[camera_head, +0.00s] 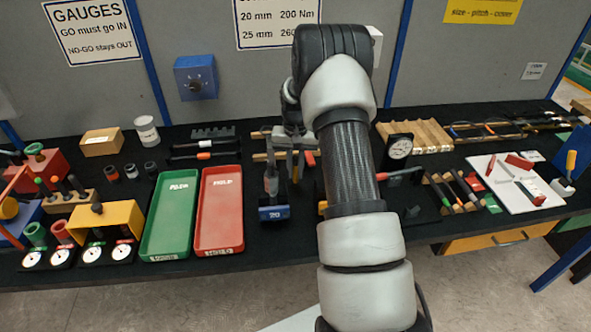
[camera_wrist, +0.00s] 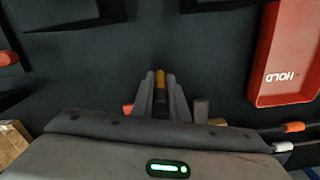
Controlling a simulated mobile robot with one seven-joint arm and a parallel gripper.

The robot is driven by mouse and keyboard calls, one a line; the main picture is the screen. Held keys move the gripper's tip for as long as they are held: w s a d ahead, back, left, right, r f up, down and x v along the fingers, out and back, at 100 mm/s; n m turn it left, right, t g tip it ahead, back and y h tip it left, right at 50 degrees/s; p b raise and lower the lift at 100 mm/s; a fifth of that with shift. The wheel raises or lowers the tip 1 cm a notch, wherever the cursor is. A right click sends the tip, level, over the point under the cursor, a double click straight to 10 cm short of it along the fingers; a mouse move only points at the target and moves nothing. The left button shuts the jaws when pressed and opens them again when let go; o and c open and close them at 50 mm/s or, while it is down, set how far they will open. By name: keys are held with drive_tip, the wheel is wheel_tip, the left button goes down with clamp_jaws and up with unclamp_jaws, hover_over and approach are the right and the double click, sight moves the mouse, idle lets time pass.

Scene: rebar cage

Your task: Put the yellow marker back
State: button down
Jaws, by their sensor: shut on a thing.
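My gripper (camera_head: 290,160) hangs over the middle of the black bench, right of the red tray, and my own arm covers part of the view. In the wrist view, my gripper (camera_wrist: 160,82) is shut on a slim dark thing with a yellow end, which looks like the yellow marker (camera_wrist: 160,78). In the head view I cannot make out the marker in the fingers. A wooden marker rack (camera_head: 432,182) with several dark, coloured-end markers (camera_head: 464,186) lies right of my arm. I cannot tell which place in it is free.
A blue block marked 20 (camera_head: 273,213) stands close below my gripper. The green tray (camera_head: 170,215) and red tray (camera_head: 220,210) lie left. A white board (camera_head: 515,184) with tools lies right.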

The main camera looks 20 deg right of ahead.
drive_tip(key=shift+f, duration=0.1)
drive_tip(key=c, duration=2.2)
unclamp_jaws()
drive_tip(key=shift+f, duration=0.1)
drive_tip(key=o, duration=0.5)
drive_tip(key=shift+r, duration=0.2)
